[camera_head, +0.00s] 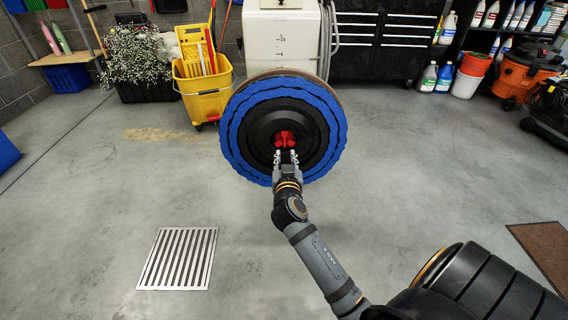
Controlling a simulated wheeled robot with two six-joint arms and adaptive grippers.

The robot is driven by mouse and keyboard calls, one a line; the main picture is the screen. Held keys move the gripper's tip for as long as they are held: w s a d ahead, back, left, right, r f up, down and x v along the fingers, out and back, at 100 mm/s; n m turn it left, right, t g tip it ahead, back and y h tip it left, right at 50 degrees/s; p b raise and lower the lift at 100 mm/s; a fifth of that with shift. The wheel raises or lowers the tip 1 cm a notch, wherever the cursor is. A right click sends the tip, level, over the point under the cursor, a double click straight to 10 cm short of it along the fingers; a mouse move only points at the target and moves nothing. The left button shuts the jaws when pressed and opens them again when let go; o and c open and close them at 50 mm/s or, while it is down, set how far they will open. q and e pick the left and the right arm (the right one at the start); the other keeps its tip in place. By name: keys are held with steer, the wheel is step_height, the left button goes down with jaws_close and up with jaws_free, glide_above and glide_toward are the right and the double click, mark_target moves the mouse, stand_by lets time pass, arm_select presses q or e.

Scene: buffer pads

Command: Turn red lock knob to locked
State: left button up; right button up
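A red lock knob (285,139) sits at the centre of a round black hub (262,130) ringed by a blue buffer pad (232,135). The pad faces me in the head view, in front of a white machine. My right gripper (286,155) reaches up from below to the knob, with its fingertips at the knob's lower edge. The fingers partly cover the knob, and I cannot tell whether they are closed on it. The knob's lock position is too small to read. My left gripper is not in view.
A yellow mop bucket (205,92) stands left of the pad. The white machine (283,40) is behind it. An orange vacuum (525,70) and shelves are at the back right. A floor drain grate (178,259) lies at the lower left. Much of the concrete floor is clear.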

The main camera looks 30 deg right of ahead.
mark_target(285, 140)
steer(key=shift+b+x, duration=0.8)
steer(key=shift+x, duration=3.7)
steer(key=shift+d, duration=0.1)
steer(key=shift+s, duration=0.1)
steer(key=shift+c, duration=0.5)
jaws_close()
